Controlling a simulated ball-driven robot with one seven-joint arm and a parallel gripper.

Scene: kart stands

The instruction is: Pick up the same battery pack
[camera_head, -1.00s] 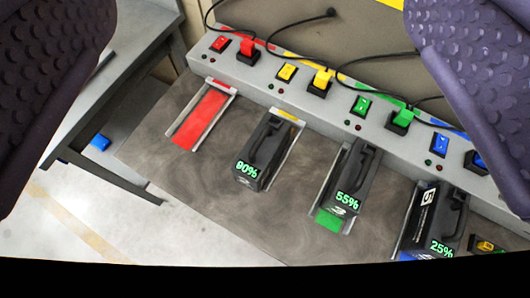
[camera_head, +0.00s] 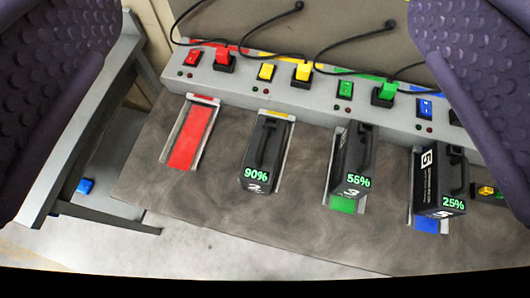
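Three black battery packs with top handles stand in slots on the grey bench. The 90% pack (camera_head: 264,160) is in the yellow-marked slot, the 55% pack (camera_head: 350,165) in the green slot and the 25% pack (camera_head: 438,185) in the blue slot. The frames do not show which one the task means by "same". My gripper (camera_head: 265,150) is open, with one purple textured finger at each side of the view. Nothing is between the fingers, and the packs stand beyond them.
The red slot (camera_head: 192,138) is empty. A grey switch strip (camera_head: 290,92) with coloured switches, plugs and black cables runs behind the slots. A grey table (camera_head: 75,120) stands at left, with a small blue object (camera_head: 85,186) by it. The bench front is clear.

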